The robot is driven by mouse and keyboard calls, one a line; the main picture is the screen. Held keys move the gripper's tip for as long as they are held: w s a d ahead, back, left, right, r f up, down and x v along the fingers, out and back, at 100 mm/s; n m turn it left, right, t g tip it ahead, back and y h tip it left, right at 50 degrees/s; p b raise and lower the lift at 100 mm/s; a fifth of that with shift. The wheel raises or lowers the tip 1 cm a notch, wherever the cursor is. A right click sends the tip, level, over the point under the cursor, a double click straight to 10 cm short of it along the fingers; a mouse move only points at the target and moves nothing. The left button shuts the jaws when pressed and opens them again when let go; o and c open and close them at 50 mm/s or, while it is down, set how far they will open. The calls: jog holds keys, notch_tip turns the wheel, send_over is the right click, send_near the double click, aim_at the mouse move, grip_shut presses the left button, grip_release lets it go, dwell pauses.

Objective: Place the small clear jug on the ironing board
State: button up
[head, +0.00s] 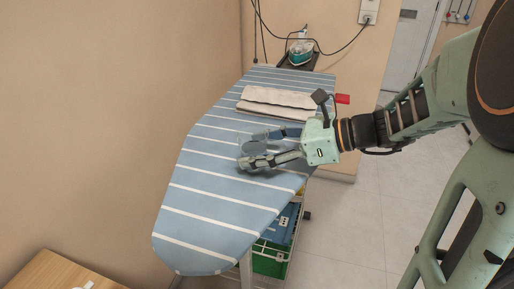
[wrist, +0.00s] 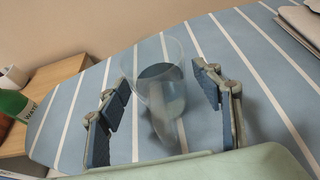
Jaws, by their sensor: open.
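The small clear jug (wrist: 167,92) shows in the wrist view between my two fingers, over the blue ironing board (wrist: 75,105) with white stripes. It is see-through, and the stripes show through it. I see a gap between the jug and the finger on each side. My gripper (head: 266,147) is open, low over the middle of the ironing board (head: 215,205) in the head view, reaching in from the right. In the head view the jug is too faint and too close to the fingers to make out clearly. Whether its base rests on the board is hard to tell.
Folded cream cloth (head: 275,100) lies on the board behind my gripper. An iron (head: 300,52) stands beyond the board's far end. A green crate (head: 270,262) is below the board. A wooden table (head: 60,272) is at front left. The board's near end is clear.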

jog(key=shift+r, duration=0.2)
jog(key=p+v, duration=0.3)
jog(key=v, duration=0.9)
